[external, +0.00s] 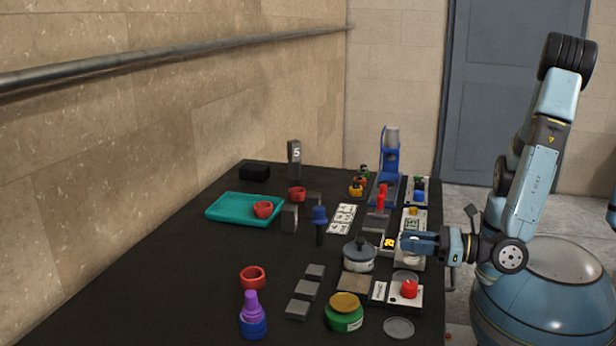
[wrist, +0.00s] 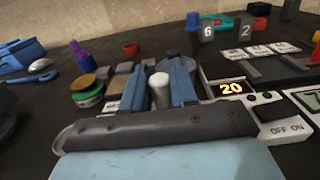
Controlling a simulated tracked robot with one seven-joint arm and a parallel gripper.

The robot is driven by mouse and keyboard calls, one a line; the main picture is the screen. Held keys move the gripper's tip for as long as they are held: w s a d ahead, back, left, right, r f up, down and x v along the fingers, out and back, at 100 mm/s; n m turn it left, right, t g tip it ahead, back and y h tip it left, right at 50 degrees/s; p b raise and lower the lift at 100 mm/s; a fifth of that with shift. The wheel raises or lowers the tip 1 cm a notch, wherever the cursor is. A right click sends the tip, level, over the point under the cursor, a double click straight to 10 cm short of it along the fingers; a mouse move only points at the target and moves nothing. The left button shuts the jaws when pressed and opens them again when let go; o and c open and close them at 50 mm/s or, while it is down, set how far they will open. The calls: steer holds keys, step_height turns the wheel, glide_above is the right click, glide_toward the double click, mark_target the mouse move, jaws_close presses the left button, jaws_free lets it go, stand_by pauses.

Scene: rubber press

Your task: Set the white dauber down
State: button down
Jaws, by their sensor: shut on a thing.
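The white dauber (wrist: 159,92) stands upright between the two blue fingers of my gripper (wrist: 161,68) in the wrist view. My gripper is shut on it. In the external view my gripper (external: 408,239) is over the right edge of the black table, just right of the lit display reading 20 (external: 389,243). The dauber is mostly hidden by the fingers there. I cannot tell whether its lower end touches a surface.
A lidded pot (external: 359,257) stands left of my gripper. A red knob (external: 409,288) on a white base, a green tin (external: 345,319) and a grey disc (external: 398,327) lie in front. A teal tray (external: 217,214) is at far left. The table's left-middle is fairly clear.

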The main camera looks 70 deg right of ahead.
mark_target(408, 263)
steer(key=shift+w+a+f, duration=0.45)
steer(key=shift+w+f, duration=0.05)
steer(key=shift+f, duration=1.8)
steer(key=c, duration=0.9)
jaws_free()
steer(key=shift+f, duration=0.1)
steer(key=s, duration=1.2)
